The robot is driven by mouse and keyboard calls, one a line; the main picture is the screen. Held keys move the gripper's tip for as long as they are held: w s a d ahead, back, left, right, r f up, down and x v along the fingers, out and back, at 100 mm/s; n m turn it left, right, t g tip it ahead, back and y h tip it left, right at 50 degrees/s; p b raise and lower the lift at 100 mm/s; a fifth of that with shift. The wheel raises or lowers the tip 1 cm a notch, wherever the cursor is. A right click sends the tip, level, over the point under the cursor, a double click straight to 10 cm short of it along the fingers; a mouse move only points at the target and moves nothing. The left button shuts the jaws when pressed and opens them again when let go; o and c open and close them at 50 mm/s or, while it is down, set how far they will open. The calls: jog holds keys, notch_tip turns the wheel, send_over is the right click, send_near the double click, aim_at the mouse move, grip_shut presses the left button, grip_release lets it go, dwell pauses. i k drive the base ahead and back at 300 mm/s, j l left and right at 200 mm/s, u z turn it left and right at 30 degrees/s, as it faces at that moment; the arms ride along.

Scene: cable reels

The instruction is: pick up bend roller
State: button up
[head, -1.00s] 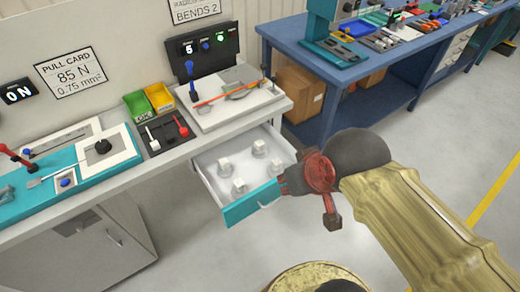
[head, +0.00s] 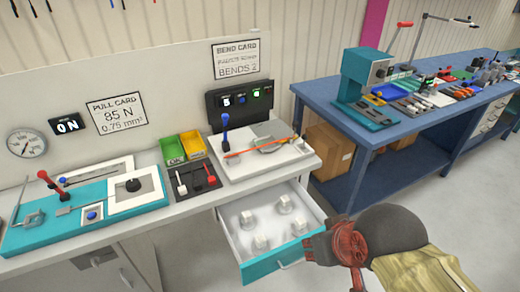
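An open drawer (head: 268,264) with a teal front juts out below the counter. Several small pale rollers or blocks stand inside it: one near the back right (head: 285,204), one at the back left (head: 247,220), and two toward the front, including a front-left one (head: 261,243). I cannot tell which of them is the bend roller. My gripper (head: 316,251), red and dark, is at the drawer's front right corner, with the arm reaching in from the lower right. Its fingers are too small and turned away to judge, and no held thing shows.
A bend fixture (head: 262,152) with a blue lever and orange wire stands on the counter above the drawer. Green (head: 174,150) and yellow (head: 193,145) bins sit left of it. A teal pull tester (head: 82,212) is farther left. A blue workbench (head: 345,129) stands right, beyond free floor.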

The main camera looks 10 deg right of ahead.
aim_at(284, 207)
jog(key=i+l, duration=0.35)
jog(key=l, duration=0.15)
jog(key=i+l, duration=0.35)
jog(key=l, duration=0.15)
